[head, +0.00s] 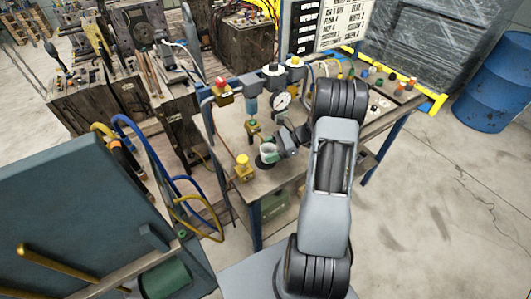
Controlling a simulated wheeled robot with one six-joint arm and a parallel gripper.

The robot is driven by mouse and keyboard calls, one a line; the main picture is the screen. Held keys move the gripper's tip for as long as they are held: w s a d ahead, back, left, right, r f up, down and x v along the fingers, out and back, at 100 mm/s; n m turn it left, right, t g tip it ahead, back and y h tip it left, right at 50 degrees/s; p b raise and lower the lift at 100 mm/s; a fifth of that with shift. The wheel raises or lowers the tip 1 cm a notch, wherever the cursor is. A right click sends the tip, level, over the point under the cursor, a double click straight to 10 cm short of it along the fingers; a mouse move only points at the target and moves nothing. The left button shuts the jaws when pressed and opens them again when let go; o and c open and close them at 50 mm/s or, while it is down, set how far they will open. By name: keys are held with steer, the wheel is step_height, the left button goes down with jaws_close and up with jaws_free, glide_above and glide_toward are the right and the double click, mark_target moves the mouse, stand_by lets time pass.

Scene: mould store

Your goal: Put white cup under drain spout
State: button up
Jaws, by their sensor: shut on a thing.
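The white cup (268,151) is near the front of the workbench, small in the head view. My gripper (276,149) reaches in from the right and is shut on the cup's side. The cup looks upright. I cannot tell whether it touches the bench top. A blue-bowled unit (251,103) hangs from the pipe assembly, and a brass fitting that looks like the drain spout (253,131) is beneath it. The cup appears just below and to the right of this fitting in the picture. The exact gap between them is unclear.
A yellow brass fitting (244,168) stands left of the cup. A pressure gauge (281,101) is above my gripper. Coloured caps and small items (375,75) line the bench's back. Blue and yellow hoses (165,165) hang at left, and a blue drum (497,82) stands at right.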

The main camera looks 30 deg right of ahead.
steer(key=shift+x, duration=0.95)
steer(key=shift+d+f, duration=0.15)
steer(key=shift+f, duration=0.25)
steer(key=shift+f, duration=0.25)
steer(key=o, duration=0.9)
steer(key=shift+r, duration=0.1)
